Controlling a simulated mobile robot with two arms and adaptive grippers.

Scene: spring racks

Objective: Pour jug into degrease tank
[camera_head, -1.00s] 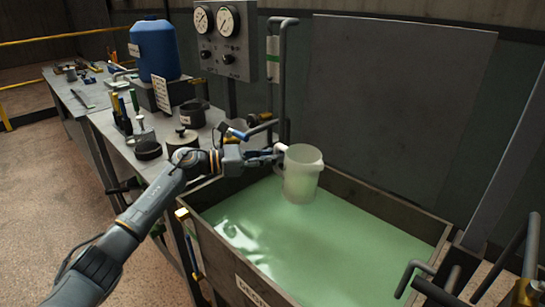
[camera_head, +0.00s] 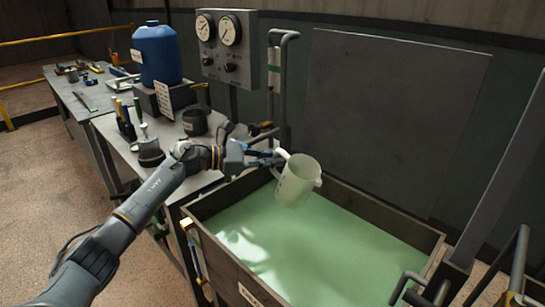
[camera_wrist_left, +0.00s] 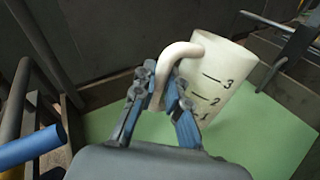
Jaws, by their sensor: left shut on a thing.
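A translucent white jug (camera_head: 298,180) with a handle hangs above the back left part of the degrease tank (camera_head: 228,268). The tank is an open box holding pale green liquid (camera_head: 320,240). The jug is tilted, its top leaning to the right in the head view. My left gripper (camera_head: 272,157) is shut on the jug's handle. The left wrist view shows the gripper (camera_wrist_left: 162,100) around the handle and level marks on the jug (camera_wrist_left: 215,90). No stream from the jug can be made out. My right gripper is not in view.
A bench (camera_head: 118,140) to the left bears a blue drum (camera_head: 156,55), a dark pot (camera_head: 194,120) and tools. A gauge panel (camera_head: 228,48) and pipes (camera_head: 284,90) stand behind the tank. Grey bars and pipes (camera_head: 480,215) rise at the right.

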